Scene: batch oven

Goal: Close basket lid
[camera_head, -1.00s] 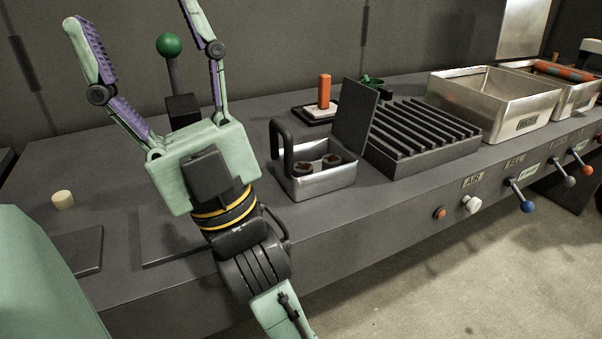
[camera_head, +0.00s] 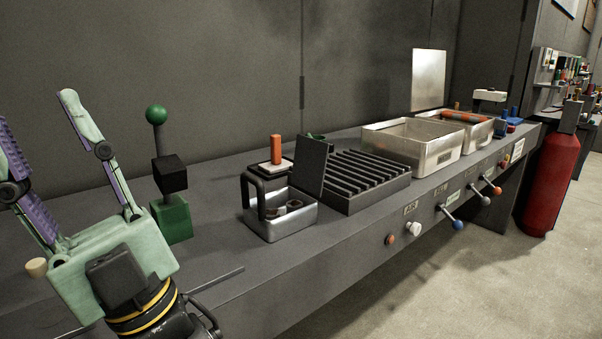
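The basket (camera_head: 289,223) is a small silver metal box with a dark upright handle at its left end. It stands on the grey bench, left of a ribbed black rack. Its dark lid (camera_head: 312,163) stands raised at the basket's right side, so the basket is open. Dark round pieces (camera_head: 288,206) show inside it. My gripper (camera_head: 38,112) is at the left of the view, with its two fingers spread wide and nothing between them. It is well to the left of the basket and apart from it.
A green-knobbed lever (camera_head: 157,115) on a green base stands between my gripper and the basket. The ribbed rack (camera_head: 368,180) sits right of the lid. Two metal bins (camera_head: 405,149) stand farther right. Levers and knobs line the bench front. A red cylinder (camera_head: 549,178) stands at far right.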

